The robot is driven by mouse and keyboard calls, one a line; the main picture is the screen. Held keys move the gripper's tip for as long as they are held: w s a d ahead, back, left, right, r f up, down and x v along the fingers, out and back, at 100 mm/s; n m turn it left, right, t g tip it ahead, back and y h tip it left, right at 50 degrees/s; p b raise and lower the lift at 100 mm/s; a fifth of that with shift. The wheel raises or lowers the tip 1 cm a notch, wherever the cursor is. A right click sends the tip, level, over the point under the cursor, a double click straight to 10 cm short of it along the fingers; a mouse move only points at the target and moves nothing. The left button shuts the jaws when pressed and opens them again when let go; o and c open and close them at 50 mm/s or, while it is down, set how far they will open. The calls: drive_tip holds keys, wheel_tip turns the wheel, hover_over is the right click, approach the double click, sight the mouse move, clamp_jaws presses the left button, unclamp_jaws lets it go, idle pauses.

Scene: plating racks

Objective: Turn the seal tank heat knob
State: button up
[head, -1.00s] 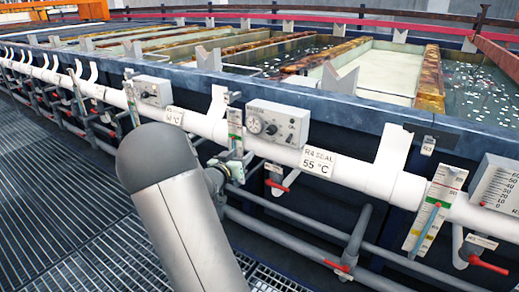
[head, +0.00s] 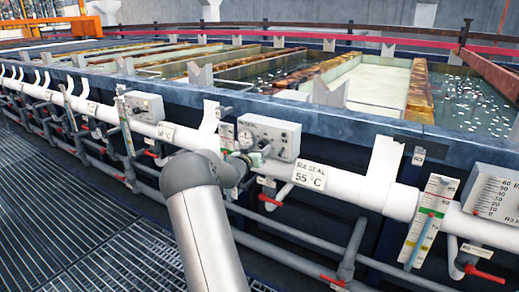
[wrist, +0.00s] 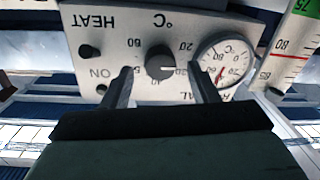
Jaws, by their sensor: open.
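The seal tank heat box is a pale panel (head: 281,130) on the white pipe, above the "R4 SEAL 55 °C" label (head: 309,175). In the wrist view the panel appears upside down, with HEAT, ON and °C markings. Its round black heat knob (wrist: 159,62) sits mid-panel, its white pointer line toward the right of the picture. My gripper (wrist: 163,76) is open, one finger on each side of the knob. Gaps show beside the knob; I cannot tell the depth of the fingers over it. In the head view my gripper (head: 258,156) is at the panel's lower left, partly covering it.
A round gauge (wrist: 224,60) with a red needle is close beside the right finger. A small black button (wrist: 89,51) is on the panel's other side. A level scale (head: 430,221) and red-handled valves (head: 484,274) line the pipe. Grating floor (head: 70,220) is open at left.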

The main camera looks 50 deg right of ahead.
drive_tip(key=shift+w+d, duration=0.15)
drive_tip(key=shift+d, duration=0.45)
drive_tip(key=c, duration=1)
